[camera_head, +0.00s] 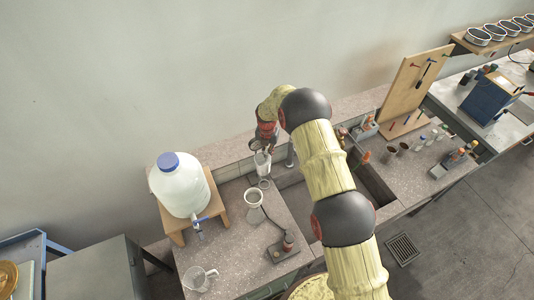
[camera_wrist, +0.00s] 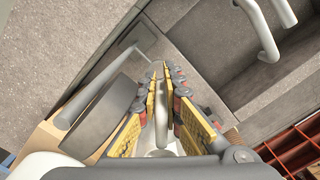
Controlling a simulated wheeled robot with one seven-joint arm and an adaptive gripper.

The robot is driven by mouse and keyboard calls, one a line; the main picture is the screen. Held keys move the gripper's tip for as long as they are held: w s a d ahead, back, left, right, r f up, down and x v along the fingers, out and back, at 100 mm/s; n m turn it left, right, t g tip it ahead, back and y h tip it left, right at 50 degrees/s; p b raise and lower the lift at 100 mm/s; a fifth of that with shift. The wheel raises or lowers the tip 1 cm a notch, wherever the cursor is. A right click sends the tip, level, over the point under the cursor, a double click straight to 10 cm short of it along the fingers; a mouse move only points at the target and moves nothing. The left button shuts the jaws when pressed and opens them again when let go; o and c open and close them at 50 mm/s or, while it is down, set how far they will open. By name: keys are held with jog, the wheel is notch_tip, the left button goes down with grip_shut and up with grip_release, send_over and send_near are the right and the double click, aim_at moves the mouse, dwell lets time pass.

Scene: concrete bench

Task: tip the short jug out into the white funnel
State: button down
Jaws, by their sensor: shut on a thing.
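My gripper (camera_head: 264,140) is at the back of the bench, shut on a pale, clear vessel (camera_head: 262,161), which looks like the short jug. The jug hangs roughly upright; its contents are too small to make out. In the wrist view my gripper's fingers (camera_wrist: 158,85) close around a thin, pale piece between the yellow pads, probably its handle. The white funnel (camera_head: 254,195) stands upright with its mouth up, in front of and slightly left of the held jug. The jug is apart from the funnel and not over its mouth.
A big white bottle (camera_head: 180,186) with a blue cap stands on a wooden stand left of the funnel. A clear jug (camera_head: 200,279) is at the front left. A small dark device (camera_head: 284,247) is in front of the funnel. The sink (camera_head: 372,184) lies right, partly behind my arm.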

aim_at(265, 159)
jog(key=shift+s+a+r+t, duration=0.25)
jog(key=shift+s+t, duration=0.15)
jog(key=shift+t, duration=0.1)
jog(key=shift+s+t+h, duration=0.2)
jog(key=shift+t+h, duration=0.1)
jog(key=shift+s+r+t+p, duration=0.15)
jog(key=shift+s+t+p, duration=0.15)
jog(key=shift+t, duration=0.1)
jog(key=shift+s+a+r+t+h, duration=0.1)
jog(key=shift+s+a+t+h, duration=0.15)
jog(key=shift+s+t, duration=0.4)
jog(key=shift+w, duration=0.2)
jog(key=shift+b, duration=0.3)
jog(key=shift+s+a+t+b, duration=0.1)
jog(key=shift+s+t+b, duration=0.25)
jog(key=shift+b, duration=1.9)
jog(key=shift+s+t+h+b, duration=0.25)
jog(key=shift+t+b, duration=0.15)
jog(key=shift+b, duration=1.7)
jog(key=shift+s+a+r+t+b, duration=0.25)
jog(key=shift+s+r+t+b, duration=0.3)
jog(key=shift+b, duration=2.5)
